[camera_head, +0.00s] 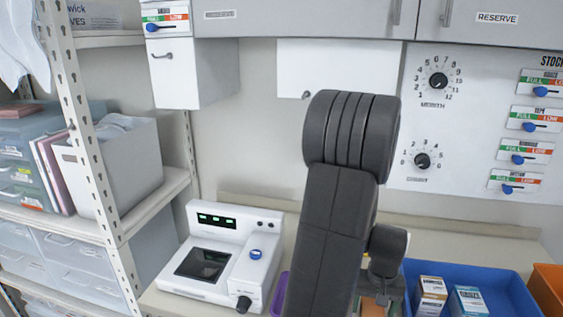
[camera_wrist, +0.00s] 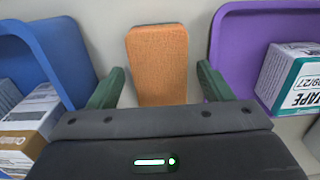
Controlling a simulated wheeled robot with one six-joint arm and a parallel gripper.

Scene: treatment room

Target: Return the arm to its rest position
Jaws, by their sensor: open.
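My arm rises through the middle of the head view and bends down toward the counter (camera_head: 180,301). My gripper (camera_wrist: 160,72) shows in the wrist view with its two green fingers spread apart. An orange textured block (camera_wrist: 158,50) stands out between the fingers in that view, with a gap visible on each side. I cannot tell its distance from the fingertips. In the head view the gripper is low, left of the blue tray, and mostly hidden behind my arm.
A blue tray (camera_head: 500,281) holds small boxes (camera_head: 431,289); an orange bin (camera_head: 547,287) is to its right. A purple tray (camera_wrist: 229,62) holds a tape box (camera_wrist: 290,78). A white device (camera_head: 228,243) stands left of my arm. Cabinets (camera_head: 300,20) hang above; a shelf rack (camera_head: 90,130) stands left.

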